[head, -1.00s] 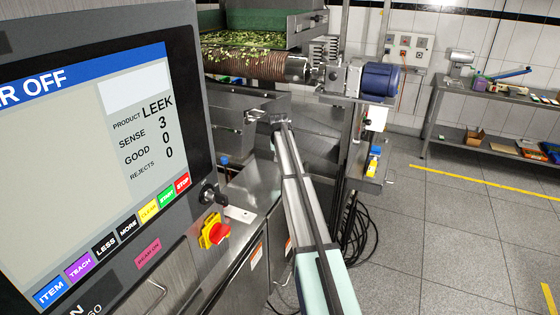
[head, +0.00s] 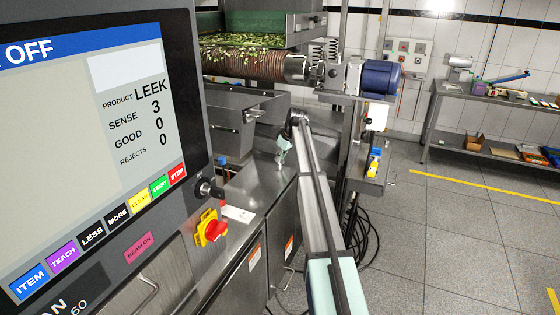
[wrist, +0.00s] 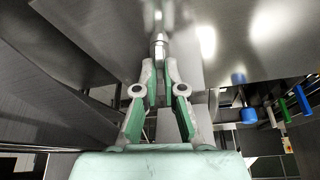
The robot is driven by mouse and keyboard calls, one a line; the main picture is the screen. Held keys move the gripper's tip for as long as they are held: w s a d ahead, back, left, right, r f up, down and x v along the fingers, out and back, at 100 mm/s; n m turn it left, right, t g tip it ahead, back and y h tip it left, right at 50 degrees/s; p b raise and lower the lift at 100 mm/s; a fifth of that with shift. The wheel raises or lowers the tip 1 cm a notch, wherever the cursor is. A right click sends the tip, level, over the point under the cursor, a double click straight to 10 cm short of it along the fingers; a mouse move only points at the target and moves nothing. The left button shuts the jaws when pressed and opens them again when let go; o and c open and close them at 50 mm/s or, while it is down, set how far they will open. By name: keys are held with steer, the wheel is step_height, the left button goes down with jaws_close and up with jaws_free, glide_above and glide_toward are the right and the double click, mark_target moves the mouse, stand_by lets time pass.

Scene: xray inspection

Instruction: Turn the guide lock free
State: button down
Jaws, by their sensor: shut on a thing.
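My gripper (wrist: 158,78) is shut on a shiny metal pin with a collar, which looks like the guide lock (wrist: 158,45). In the wrist view the pin points away from the fingertips over grey steel. In the head view my gripper (head: 282,150) hangs below the arm's end, above the steel ledge beside the machine. The pin is too small to make out there. I cannot tell whether it is still seated in anything. A small metal bracket (head: 252,116) sits on the guide wall to the left of my gripper.
A control panel (head: 90,120) fills the left, with a red and yellow switch (head: 211,229) below it. A conveyor with green pieces (head: 262,40) and a blue motor (head: 381,77) stand behind. A workbench (head: 490,105) is at the far right. The floor (head: 450,230) is open.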

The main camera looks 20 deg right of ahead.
steer(key=shift+n+g+y+b, duration=0.4)
steer(key=shift+n+b, duration=0.05)
steer(key=shift+n, duration=0.85)
steer(key=c, duration=1.3)
jaws_free()
steer(key=v, duration=1.2)
steer(key=shift+d, duration=0.1)
